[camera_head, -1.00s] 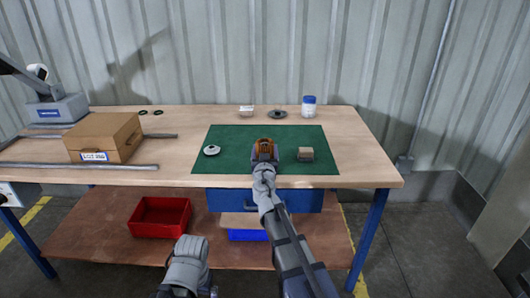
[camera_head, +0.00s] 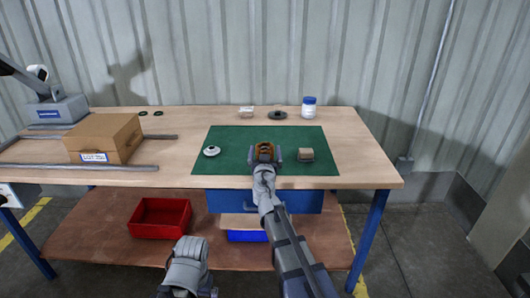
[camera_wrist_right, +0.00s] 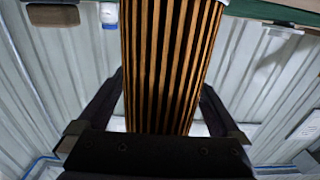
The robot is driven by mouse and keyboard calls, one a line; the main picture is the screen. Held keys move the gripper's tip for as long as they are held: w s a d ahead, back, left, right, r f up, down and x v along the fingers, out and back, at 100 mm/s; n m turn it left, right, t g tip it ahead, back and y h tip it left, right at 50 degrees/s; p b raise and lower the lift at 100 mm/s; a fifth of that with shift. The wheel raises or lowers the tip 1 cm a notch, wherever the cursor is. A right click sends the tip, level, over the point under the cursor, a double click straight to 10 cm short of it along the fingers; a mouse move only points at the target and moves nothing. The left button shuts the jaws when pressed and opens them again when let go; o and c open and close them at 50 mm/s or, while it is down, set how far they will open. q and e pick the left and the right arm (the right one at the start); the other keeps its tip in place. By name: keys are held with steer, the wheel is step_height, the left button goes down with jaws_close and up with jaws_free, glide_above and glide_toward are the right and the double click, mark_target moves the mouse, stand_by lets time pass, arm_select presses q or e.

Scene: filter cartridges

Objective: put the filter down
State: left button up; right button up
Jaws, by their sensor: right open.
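The filter (camera_head: 264,149), a cartridge with orange and dark pleats, is on the green mat (camera_head: 228,137) near its middle. In the right wrist view the filter (camera_wrist_right: 172,60) fills the centre as a striped column. My right gripper (camera_head: 265,156) is open around it, with a finger on each side. The filter's underside is hidden in the head view. My left gripper's fingers do not show.
A cardboard box (camera_head: 103,138) is at left.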

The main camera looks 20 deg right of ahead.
mark_target(265, 148)
steer(key=v, duration=1.2)
steer(key=shift+w+d+r+p, duration=0.35)
steer(key=shift+w+d+r, duration=0.1)
steer(key=shift+w, duration=0.95)
steer(key=shift+w+d+r+p, duration=0.35)
steer(key=shift+w+r, duration=0.15)
steer(key=shift+w, duration=0.95)
steer(key=shift+w+d+r+p, duration=0.35)
steer(key=shift+w+d+r, duration=0.1)
steer(key=shift+w, duration=0.95)
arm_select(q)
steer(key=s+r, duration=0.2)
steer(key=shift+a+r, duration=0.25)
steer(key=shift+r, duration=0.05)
arm_select(e)
steer(key=c, duration=1.5)
arm_select(q)
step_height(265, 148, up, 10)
steer(key=p, duration=1)
arm_select(e)
step_height(265, 148, up, 10)
steer(key=shift+r, duration=0.1)
